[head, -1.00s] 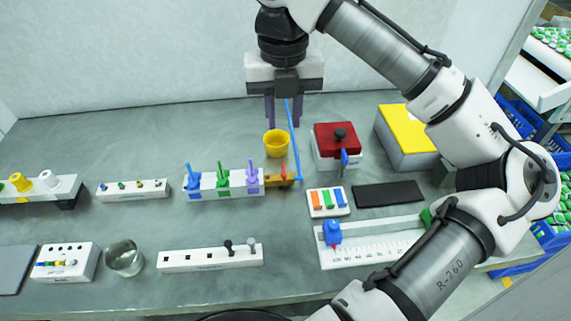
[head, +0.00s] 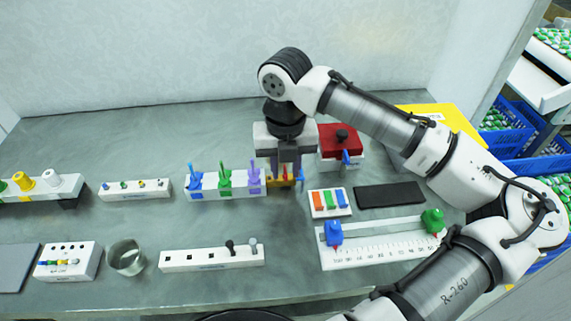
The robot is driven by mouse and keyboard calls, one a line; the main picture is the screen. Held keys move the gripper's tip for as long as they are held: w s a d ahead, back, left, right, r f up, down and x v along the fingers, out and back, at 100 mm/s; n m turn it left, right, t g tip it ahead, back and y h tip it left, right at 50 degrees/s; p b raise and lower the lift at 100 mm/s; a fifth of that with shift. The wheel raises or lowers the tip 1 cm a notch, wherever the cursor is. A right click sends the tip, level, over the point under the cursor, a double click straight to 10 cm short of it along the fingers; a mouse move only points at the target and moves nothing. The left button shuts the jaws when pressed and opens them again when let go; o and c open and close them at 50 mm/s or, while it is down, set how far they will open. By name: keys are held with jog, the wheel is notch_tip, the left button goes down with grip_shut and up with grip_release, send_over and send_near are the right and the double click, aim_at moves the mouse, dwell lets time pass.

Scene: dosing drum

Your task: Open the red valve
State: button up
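The red valve (head: 285,179) is a small red part on a yellow-brown fitting at the right end of a white block (head: 240,189) with blue, green and purple handles. My gripper (head: 286,180) points down right over the valve. Its two fingers stand apart, one on each side of the fitting, and look open. Contact with the valve cannot be told. My gripper hides the yellow cup behind it and most of the thin blue tube.
A scale with blue and green sliders (head: 380,252) lies in front. The table between the block and the front rack (head: 212,258) is clear.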

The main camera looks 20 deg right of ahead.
grip_shut()
dwell(0.3)
jog(key=m+p, duration=0.1)
jog(key=m, duration=0.2)
jog(key=shift+a+r+m+p, duration=0.1)
jog(key=shift+m+p, duration=0.25)
jog(key=shift+m, duration=0.05)
jog(key=shift+w+m+p, duration=0.1)
jog(key=shift+m+p, duration=0.7)
jog(key=shift+m, duration=1.7)
grip_release()
